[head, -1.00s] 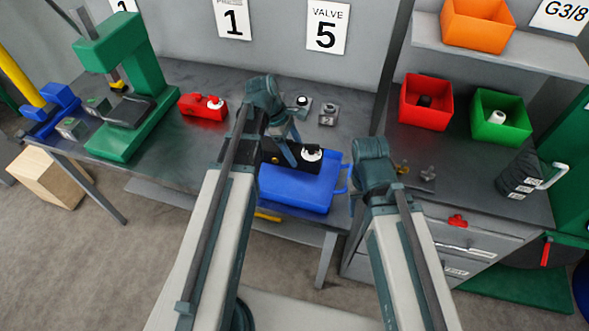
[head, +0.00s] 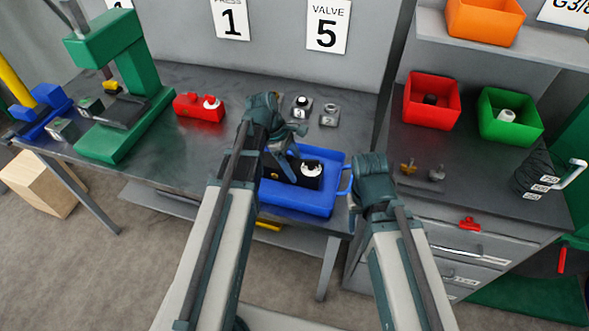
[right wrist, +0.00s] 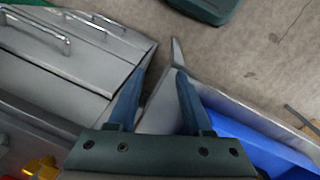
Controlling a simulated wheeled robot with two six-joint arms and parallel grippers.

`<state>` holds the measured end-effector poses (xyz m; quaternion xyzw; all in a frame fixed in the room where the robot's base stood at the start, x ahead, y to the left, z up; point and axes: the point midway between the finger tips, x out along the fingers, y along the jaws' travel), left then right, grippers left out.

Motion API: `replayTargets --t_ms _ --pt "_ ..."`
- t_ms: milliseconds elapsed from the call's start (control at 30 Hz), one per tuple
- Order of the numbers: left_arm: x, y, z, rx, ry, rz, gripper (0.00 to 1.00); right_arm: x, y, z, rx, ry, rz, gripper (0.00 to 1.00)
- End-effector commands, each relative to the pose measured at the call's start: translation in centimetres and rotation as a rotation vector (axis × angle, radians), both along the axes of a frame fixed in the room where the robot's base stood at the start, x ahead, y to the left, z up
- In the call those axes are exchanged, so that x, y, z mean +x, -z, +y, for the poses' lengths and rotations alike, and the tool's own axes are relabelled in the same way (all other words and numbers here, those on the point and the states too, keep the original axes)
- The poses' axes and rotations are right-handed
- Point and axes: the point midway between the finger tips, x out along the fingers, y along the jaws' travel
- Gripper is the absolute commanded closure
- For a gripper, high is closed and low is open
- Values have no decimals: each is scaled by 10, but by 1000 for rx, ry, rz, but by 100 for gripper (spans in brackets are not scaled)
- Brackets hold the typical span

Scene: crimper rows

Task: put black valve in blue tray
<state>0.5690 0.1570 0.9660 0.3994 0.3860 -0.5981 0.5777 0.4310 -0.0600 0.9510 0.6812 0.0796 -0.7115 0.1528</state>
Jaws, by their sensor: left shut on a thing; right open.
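The black valve (head: 309,181), a dark block with a white round top, is over the floor of the blue tray (head: 297,209) in the head view. I cannot tell whether it touches the tray bottom. My left gripper (head: 290,167) is shut on its left side, and the wrist hides part of the valve. The blue tray stands at the front edge of the grey bench. My right gripper (right wrist: 158,95) is open and empty in the right wrist view, with the tray's blue wall to its right. In the head view its wrist hides its fingers.
A red block (head: 199,107) and a green press (head: 120,100) stand to the left. Red (head: 431,103) and green (head: 510,117) bins stand on the right bench, with small brass and grey fittings (head: 409,167) in front.

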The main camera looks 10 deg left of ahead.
Motion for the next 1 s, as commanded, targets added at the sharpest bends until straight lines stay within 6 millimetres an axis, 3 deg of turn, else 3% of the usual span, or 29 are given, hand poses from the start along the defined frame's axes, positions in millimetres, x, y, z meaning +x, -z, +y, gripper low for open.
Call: replayTargets --t_ms 333,367,467,767,1000 --pt "0 2 0 -1 0 0 100 0 3 0 0 0 0 50" --pt "0 2 0 0 0 0 19 0 2 0 0 0 0 50" --pt "0 1 0 0 0 0 1 0 1 0 0 0 0 50" --pt "0 0 0 0 0 0 0 0 0 0 0 0 0 50" --pt "0 -14 4 0 0 0 0 0 -14 0 0 0 0 50"
